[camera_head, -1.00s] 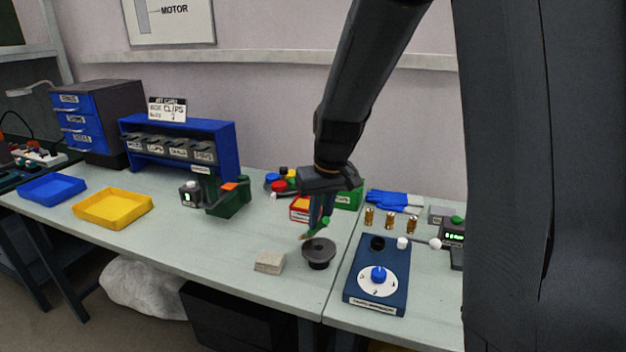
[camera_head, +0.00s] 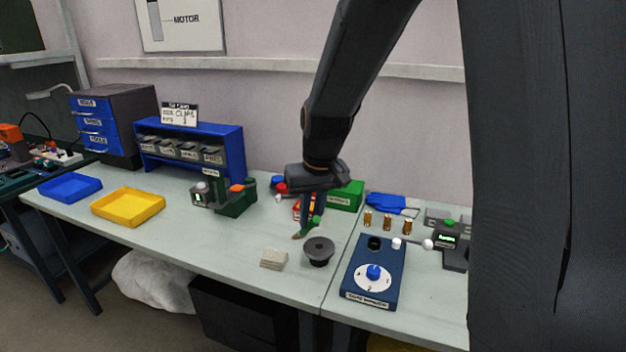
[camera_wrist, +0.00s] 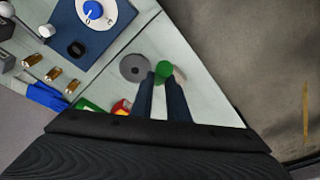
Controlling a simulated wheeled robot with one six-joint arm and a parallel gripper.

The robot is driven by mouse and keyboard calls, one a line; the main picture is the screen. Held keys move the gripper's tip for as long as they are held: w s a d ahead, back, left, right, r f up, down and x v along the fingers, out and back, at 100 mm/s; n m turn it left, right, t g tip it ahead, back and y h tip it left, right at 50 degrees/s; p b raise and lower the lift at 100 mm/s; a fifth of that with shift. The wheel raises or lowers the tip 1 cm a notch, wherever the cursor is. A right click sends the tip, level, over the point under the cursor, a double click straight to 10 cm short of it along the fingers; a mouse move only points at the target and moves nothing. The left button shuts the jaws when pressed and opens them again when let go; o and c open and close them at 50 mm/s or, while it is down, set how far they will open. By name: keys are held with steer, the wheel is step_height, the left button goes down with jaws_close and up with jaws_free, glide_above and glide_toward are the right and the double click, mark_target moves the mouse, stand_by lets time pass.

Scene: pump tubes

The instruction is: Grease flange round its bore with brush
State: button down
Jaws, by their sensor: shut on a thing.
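The flange (camera_head: 318,244) is a dark grey disc on a narrower foot, with a hole in its middle. It stands upright on the bench and also shows in the wrist view (camera_wrist: 126,64). My gripper (camera_head: 311,214) is shut on the brush (camera_head: 315,221), a green-handled tool with a brownish tip, held at a slant. In the head view the tip points down and left, left of the flange's rim and apart from it. In the wrist view my fingers (camera_wrist: 161,78) hold the green part (camera_wrist: 163,68) beside the flange. Contact with the bench cannot be told.
A beige block (camera_head: 273,259) lies left of the flange. A blue dial box (camera_head: 358,286) stands to its right, with brass fittings (camera_head: 377,221) behind. Red and green boxes (camera_head: 346,195) are behind my gripper. The bench left of the block is clear up to the yellow tray (camera_head: 128,220).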

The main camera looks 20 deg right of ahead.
steer(key=shift+w+p+v, duration=0.2)
steer(key=shift+p+v, duration=0.6)
steer(key=shift+v, duration=0.35)
steer(key=shift+w+p+v, duration=0.25)
steer(key=shift+p+v, duration=0.55)
steer(key=shift+v, duration=0.3)
steer(key=shift+a+r, duration=0.1)
steer(key=shift+a, duration=0.05)
